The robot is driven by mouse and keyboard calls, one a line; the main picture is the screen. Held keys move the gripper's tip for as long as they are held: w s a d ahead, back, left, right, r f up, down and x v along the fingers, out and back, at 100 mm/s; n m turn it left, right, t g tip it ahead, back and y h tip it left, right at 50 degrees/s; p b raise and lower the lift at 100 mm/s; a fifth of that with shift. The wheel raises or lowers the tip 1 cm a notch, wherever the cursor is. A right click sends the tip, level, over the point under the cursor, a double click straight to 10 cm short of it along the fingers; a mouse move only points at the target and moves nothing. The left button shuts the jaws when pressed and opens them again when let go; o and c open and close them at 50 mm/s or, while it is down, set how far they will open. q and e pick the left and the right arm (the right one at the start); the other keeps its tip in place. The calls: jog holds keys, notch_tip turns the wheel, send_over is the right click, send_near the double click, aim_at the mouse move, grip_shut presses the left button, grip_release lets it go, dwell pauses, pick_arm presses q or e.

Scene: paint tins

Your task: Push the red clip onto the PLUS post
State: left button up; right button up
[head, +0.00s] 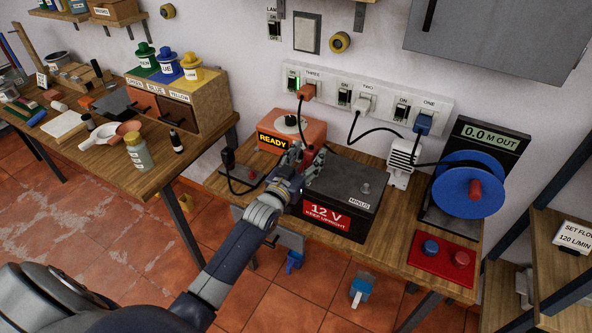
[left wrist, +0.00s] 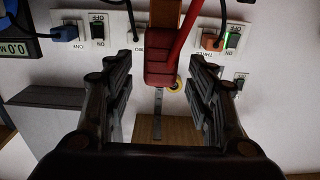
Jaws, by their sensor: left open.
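The black battery (head: 350,185) with a red 12 V label stands on the right bench. Its grey MINUS post (head: 366,188) is bare on top. My left gripper (head: 303,163) is over the battery's left end, and the PLUS post is hidden there. The red clip (head: 311,158) shows partly beside the fingers. In the left wrist view the red clip (left wrist: 170,62) lies between the open fingers of my left gripper (left wrist: 163,68), with a gap on each side. I cannot tell whether the clip is seated on the post. My right gripper is not in view.
The orange READY box (head: 290,132) stands behind my gripper, and a black cabled piece (head: 228,160) lies to the left. A white plug-in unit (head: 402,162), a blue reel (head: 466,185) and a red plate (head: 441,254) are to the right. A switched socket strip (head: 375,98) is on the wall.

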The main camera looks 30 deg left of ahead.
pick_arm(q)
jog(key=s, duration=0.9)
jog(key=shift+s, duration=0.2)
jog(key=shift+a, duration=0.1)
jog(key=s+d+f+g+b, duration=0.1)
jog(key=s+f+g+b, duration=0.3)
jog(key=f, duration=0.9)
jog(key=s+d+f+g+p, duration=0.15)
jog(key=s+f, duration=0.45)
jog(key=f, duration=0.8)
jog(key=s+f+g+b, duration=0.25)
jog(key=s+f, duration=0.25)
jog(key=f, duration=0.8)
jog(key=s+f+g+b, duration=0.1)
jog(key=s+f+g, duration=0.2)
jog(key=s+f, duration=0.4)
jog(key=s+d+f+m+g+b, duration=0.1)
jog(key=s+f+g, duration=0.2)
jog(key=s+f, duration=0.4)
jog(key=s+d+f+m+g+b, duration=0.1)
jog(key=s+f+g, duration=0.2)
jog(key=s, duration=1.6)
notch_tip(320, 180, down, 5)
jog(key=shift+s+r, duration=0.1)
jog(key=shift+s, duration=0.15)
